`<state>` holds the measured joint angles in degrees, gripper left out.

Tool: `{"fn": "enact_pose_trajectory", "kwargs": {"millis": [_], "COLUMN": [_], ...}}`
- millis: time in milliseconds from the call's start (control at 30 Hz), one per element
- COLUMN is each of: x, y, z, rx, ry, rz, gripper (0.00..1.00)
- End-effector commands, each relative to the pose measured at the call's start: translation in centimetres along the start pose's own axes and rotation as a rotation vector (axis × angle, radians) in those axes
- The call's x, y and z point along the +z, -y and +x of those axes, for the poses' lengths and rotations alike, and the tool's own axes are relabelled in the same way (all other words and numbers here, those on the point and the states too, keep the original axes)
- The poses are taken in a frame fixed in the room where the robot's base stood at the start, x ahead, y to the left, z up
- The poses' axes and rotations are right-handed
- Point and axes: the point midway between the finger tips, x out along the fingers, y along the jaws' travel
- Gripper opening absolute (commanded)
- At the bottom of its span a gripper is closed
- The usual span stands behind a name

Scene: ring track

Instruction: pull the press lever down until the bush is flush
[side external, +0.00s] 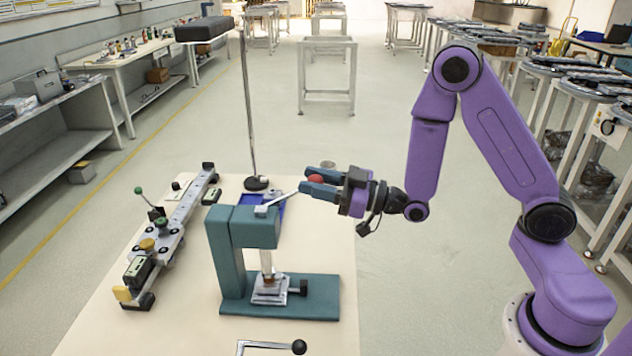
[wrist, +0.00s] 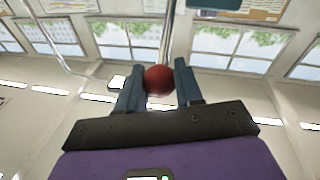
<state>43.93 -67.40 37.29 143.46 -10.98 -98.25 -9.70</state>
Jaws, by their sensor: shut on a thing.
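The teal press (side external: 242,228) stands on the table, its base plate reaching to the right. Its lever (side external: 283,200) is a thin grey rod rising to the right from the press head, with a red ball knob (side external: 316,180) at its end. My gripper (side external: 315,182) is shut on the red knob, to the right of and above the press head. In the wrist view the knob (wrist: 159,80) sits between the two blue-grey fingers. A small brownish bush (side external: 268,279) shows under the ram, above a metal block (side external: 271,291). Whether it is flush I cannot tell.
A rail fixture (side external: 170,235) with knobs and clamps lies left of the press. A lamp on a thin pole (side external: 249,110) stands behind it. A blue tray (side external: 272,207) lies behind the press. A crank handle with a black ball (side external: 298,347) is at the front edge.

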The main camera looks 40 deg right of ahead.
Motion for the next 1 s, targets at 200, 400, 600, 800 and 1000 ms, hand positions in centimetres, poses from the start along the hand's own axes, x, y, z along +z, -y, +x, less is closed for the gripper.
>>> {"fn": "enact_pose_trajectory", "kwargs": {"millis": [200, 400, 600, 800, 1000], "x": [0.2, 0.1, 0.2, 0.1, 0.1], "y": [-0.9, -0.6, -0.6, -0.7, -0.7], "z": [-0.2, -0.2, -1.7, -3.8, -5.4], "rx": [0.026, 0.018, 0.018, 0.021, 0.024], "ry": [0.008, 0.005, 0.008, 0.006, 0.007], "rz": [-0.004, -0.003, -0.002, -0.003, -0.003], "gripper": [0.60, 0.60, 0.60, 0.60, 0.60]}}
